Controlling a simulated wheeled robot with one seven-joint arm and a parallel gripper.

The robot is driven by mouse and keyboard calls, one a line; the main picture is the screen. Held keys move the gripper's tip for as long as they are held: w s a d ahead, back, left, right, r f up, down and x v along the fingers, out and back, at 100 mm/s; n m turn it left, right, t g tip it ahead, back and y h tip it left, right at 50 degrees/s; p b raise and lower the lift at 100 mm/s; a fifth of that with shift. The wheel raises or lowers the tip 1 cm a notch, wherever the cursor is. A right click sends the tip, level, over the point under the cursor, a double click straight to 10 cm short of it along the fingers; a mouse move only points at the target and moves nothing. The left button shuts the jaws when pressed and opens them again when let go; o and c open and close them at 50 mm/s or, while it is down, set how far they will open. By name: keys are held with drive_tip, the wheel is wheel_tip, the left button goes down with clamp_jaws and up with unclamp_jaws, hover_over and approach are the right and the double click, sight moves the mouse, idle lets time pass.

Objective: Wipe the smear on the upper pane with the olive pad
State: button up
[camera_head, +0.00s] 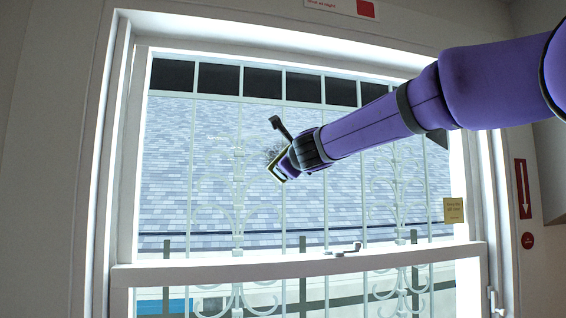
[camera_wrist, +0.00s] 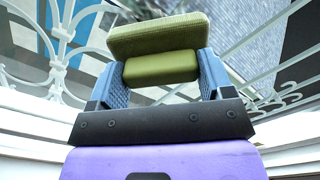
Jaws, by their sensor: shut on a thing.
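My gripper (camera_head: 289,163) is shut on the olive pad (camera_head: 276,171), in front of the upper pane (camera_head: 230,140). In the wrist view the olive pad (camera_wrist: 158,34) sits between the two blue fingers of my gripper (camera_wrist: 160,72), its wide face outward beyond the fingertips. A dark, scribbled smear (camera_head: 273,153) shows on the upper pane right beside the pad, partly hidden by the pad and gripper. I cannot tell whether the pad touches the glass.
A white rail (camera_head: 220,272) with a latch (camera_head: 345,250) runs below the upper pane. White ornamental bars (camera_head: 238,190) show through the glass. A yellow note (camera_head: 453,210) is at the pane's lower right. A red arrow sign (camera_head: 522,188) is on the right wall.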

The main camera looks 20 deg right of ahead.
drive_tip(key=d, duration=0.4)
drive_tip(key=shift+s+d, duration=0.2)
drive_tip(key=shift+d, duration=0.15)
drive_tip(key=shift+w, duration=0.1)
drive_tip(key=shift+w+a+r, duration=0.1)
drive_tip(key=shift+a+r, duration=0.35)
drive_tip(key=shift+a, duration=1.4)
drive_tip(key=shift+w+a+r, duration=0.15)
drive_tip(key=shift+a+r, duration=0.35)
drive_tip(key=shift+a, duration=1.3)
drive_tip(key=shift+w+a+r, duration=0.1)
drive_tip(key=shift+a+r, duration=0.35)
drive_tip(key=shift+a, duration=1.4)
drive_tip(key=shift+d, duration=0.15)
